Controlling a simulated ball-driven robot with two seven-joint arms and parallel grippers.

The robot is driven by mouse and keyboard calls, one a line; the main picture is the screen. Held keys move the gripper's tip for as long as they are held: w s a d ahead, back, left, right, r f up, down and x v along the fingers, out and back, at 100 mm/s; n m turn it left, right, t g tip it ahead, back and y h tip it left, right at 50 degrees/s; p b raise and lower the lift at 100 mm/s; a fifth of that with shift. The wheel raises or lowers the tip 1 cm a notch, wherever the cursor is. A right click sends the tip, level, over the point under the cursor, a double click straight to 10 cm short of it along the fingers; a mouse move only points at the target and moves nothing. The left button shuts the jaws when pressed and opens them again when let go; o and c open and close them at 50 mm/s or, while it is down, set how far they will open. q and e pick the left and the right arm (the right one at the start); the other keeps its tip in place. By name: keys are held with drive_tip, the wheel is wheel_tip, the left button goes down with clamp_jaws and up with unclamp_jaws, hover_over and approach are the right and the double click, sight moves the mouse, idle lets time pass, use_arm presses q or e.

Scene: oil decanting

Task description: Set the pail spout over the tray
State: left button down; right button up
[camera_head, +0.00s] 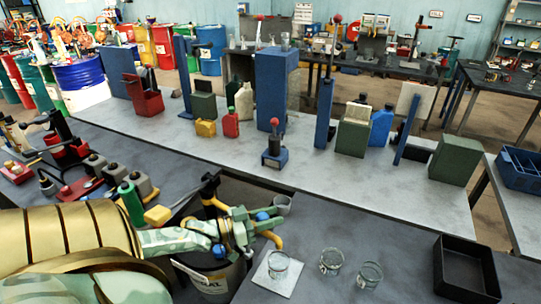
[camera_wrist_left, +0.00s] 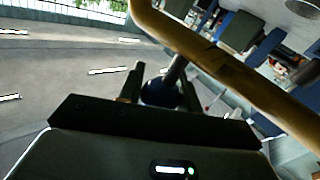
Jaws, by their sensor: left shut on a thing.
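The black pail (camera_head: 212,279) with a pale label stands at the lower middle in the head view, partly hidden by my left arm. A yellow bent spout (camera_head: 274,238) shows beside my left gripper (camera_head: 258,219), its end hanging near the glass on the white mat. In the left wrist view the yellow pipe (camera_wrist_left: 225,70) crosses in front of my gripper (camera_wrist_left: 160,92). The fingers are shut on a dark blue round knob (camera_wrist_left: 160,93) with a stem. The black tray (camera_head: 438,270) sits at the lower right, apart from the spout. My right gripper is not in view.
A glass (camera_head: 278,262) stands on a white mat (camera_head: 271,287). Two more glasses (camera_head: 331,262) (camera_head: 369,274) stand between the mat and the tray. A blue crate (camera_head: 522,168) is at the far right. Bottles and boxes crowd the left bench.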

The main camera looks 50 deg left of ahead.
use_arm(q)
drive_tip(key=shift+f, duration=0.15)
drive_tip(key=c, duration=1)
unclamp_jaws()
drive_tip(key=shift+s, duration=0.15)
drive_tip(key=shift+s, duration=0.1)
drive_tip(key=v, duration=0.7)
drive_tip(key=shift+s, duration=0.2)
